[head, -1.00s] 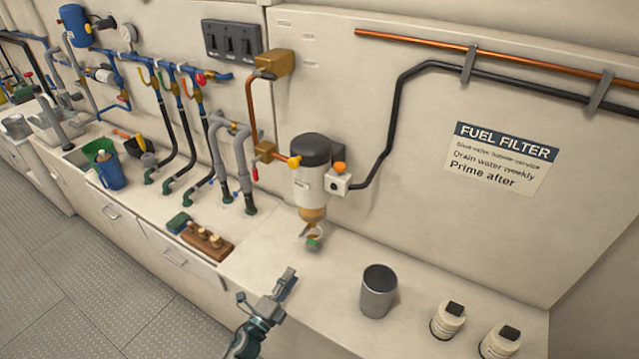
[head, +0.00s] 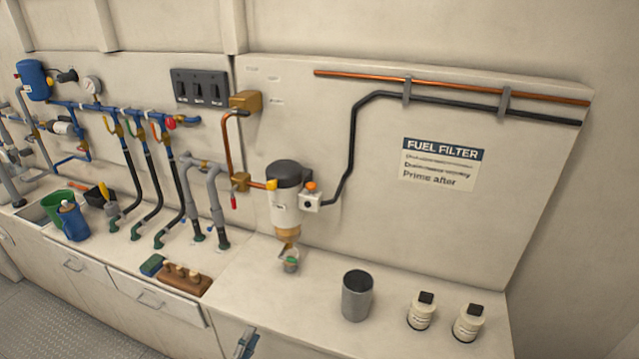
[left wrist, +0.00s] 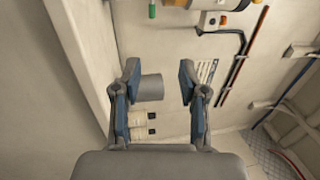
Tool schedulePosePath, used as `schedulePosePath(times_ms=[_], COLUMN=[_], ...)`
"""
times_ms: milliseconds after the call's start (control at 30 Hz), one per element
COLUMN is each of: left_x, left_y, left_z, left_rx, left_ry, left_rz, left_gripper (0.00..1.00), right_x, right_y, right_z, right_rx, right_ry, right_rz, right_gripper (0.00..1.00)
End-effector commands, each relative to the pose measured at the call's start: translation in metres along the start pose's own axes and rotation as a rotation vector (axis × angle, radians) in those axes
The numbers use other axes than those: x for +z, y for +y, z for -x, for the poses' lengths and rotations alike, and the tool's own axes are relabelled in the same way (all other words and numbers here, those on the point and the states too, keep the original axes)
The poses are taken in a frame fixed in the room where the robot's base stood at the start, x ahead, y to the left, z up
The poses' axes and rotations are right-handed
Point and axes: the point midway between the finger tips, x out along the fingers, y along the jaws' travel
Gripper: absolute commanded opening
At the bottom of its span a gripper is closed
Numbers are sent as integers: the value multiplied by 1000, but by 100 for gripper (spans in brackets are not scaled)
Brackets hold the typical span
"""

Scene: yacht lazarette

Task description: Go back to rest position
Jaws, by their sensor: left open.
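My right gripper is in neither view.
The metal cup (head: 357,296) and two white bottles (head: 422,311) (head: 468,323) stand on the counter (head: 250,285). A wooden peg block (head: 186,279) lies left.

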Motion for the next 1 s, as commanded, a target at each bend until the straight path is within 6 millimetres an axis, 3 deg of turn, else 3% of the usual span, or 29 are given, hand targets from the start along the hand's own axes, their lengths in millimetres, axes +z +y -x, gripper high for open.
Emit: schedulePosePath(times_ms=[367, 533, 667, 767, 867, 1000], left_x=[21, 29, 31, 29, 19, -8], left_y=[74, 127, 180, 232, 292, 363], left_z=[24, 49, 79, 117, 173, 264], left_rx=[151, 257, 366, 476, 610, 796], left_ry=[-121, -215, -316, -427, -574, -802], left_rz=[199, 334, 466, 593, 743, 940], left_gripper=[42, 42, 42, 42, 42, 42], right_x=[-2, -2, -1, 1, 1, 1], right_y=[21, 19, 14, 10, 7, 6], right_z=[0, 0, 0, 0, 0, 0], right_rx=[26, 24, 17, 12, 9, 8], right_ry=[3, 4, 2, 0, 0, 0], right_rz=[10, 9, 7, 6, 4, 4], right_gripper=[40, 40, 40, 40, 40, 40])
